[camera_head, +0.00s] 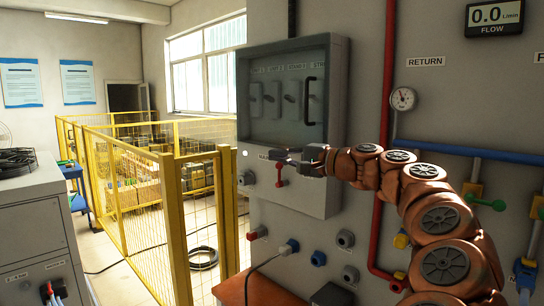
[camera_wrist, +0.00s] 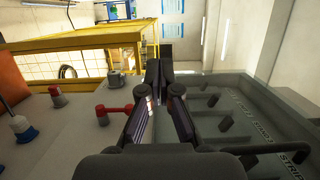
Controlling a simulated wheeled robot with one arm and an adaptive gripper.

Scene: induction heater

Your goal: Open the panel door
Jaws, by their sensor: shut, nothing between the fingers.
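The grey panel box (camera_head: 333,185) hangs on the wall, and its door (camera_head: 290,130) looks closed over a row of switches. A black vertical handle (camera_head: 309,101) is on the door's right side. My gripper (camera_head: 268,155) is shut and empty, just below the door's lower edge and below and left of the handle. In the wrist view my gripper (camera_wrist: 160,76) has its fingertips together, with the door's switch area (camera_wrist: 205,105) to its right.
A red lever (camera_head: 279,174) sits just below my gripper; it also shows in the wrist view (camera_wrist: 114,108). A red pipe (camera_head: 382,150) runs right of the box, behind my arm. Sockets (camera_head: 318,258) line the wall below. Yellow fencing (camera_head: 172,215) stands left.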

